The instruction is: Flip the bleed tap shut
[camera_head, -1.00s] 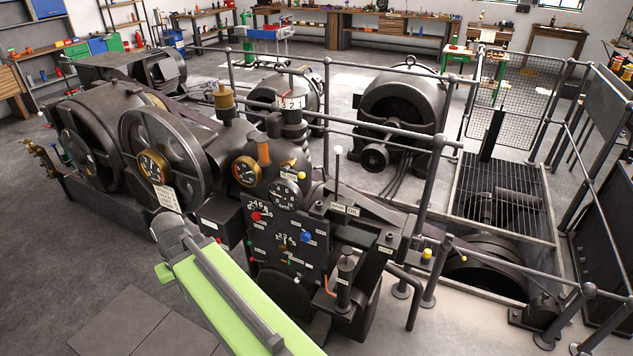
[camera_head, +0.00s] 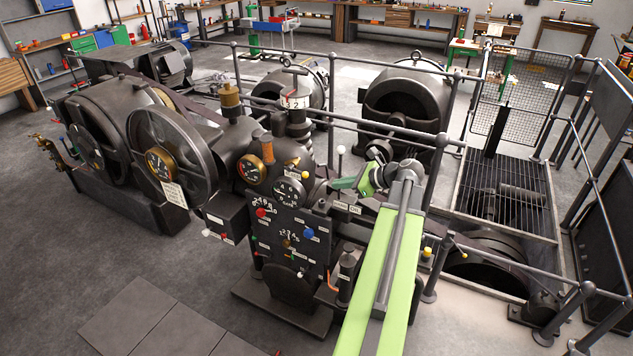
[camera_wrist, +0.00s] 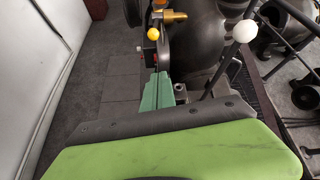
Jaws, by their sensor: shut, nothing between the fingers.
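A small brass tap (camera_head: 292,162) with a yellow ball end (camera_head: 305,174) sits on the dark machine body, just above the round dial gauge. I take it for the bleed tap, but can read no label on it. In the wrist view the brass tap (camera_wrist: 174,16) is at the top, with its yellow ball (camera_wrist: 153,33) hanging lower left. My gripper (camera_head: 336,184) is shut and empty, to the right of the ball and apart from it in the head view. In the wrist view my green fingers (camera_wrist: 156,92) point towards the ball from below.
A tall lever with a white knob (camera_head: 341,150) stands close to my gripper; the knob (camera_wrist: 244,31) is at right in the wrist view. A black panel (camera_head: 290,238) with coloured knobs is below the gauge (camera_head: 289,190). Railings (camera_head: 440,150) stand behind and right.

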